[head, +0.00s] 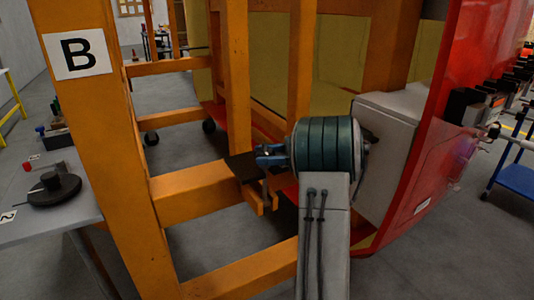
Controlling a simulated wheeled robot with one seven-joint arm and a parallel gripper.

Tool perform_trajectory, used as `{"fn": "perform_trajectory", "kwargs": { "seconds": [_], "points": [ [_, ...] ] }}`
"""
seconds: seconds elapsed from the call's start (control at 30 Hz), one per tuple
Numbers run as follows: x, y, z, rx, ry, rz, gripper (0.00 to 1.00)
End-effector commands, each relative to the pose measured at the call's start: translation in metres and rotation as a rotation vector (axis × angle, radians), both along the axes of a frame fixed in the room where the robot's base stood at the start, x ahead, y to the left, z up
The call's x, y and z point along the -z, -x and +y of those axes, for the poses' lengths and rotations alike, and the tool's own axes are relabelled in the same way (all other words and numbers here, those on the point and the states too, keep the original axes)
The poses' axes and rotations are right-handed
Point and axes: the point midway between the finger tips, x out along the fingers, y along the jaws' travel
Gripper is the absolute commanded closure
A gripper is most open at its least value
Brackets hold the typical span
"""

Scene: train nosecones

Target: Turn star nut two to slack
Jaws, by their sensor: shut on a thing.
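My arm (323,235) rises in the lower middle of the head view, and its thick teal-banded joint (325,147) fills the space before the grey box. I cannot make out my gripper or its fingertips; the arm hides what lies behind it. No star nut can be clearly picked out. A small blue fitting (270,155) with a pale metal part shows just left of the joint, beside the black pad (243,167) on the orange bracket. I cannot tell whether it belongs to the star nut. Small dark parts (369,137) show at the joint's right edge, too unclear to name.
An orange frame (130,160) with a "B" sign (77,53) stands close at left and centre. A red nosecone shell (440,140) and grey box (387,150) are at right. A grey table (60,228) bears a black disc (54,189). A blue cart (515,180) stands far right.

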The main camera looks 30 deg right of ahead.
Motion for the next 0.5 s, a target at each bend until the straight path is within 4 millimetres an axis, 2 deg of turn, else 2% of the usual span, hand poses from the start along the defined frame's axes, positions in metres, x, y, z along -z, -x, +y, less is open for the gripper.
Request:
{"fn": "perform_trajectory", "kwargs": {
  "seconds": [0.27, 0.3, 0.37, 0.5],
  "points": [
    [-0.0003, -0.0004, 0.0010, -0.002, 0.000, -0.002, 0.77],
    [-0.0004, -0.0004, 0.0010, -0.002, 0.000, -0.002, 0.51],
    [-0.0004, -0.0004, 0.0011, -0.002, 0.000, -0.003, 0.35],
    [-0.0004, -0.0002, 0.0002, 0.000, 0.000, -0.002, 0.32]
  ]
}}
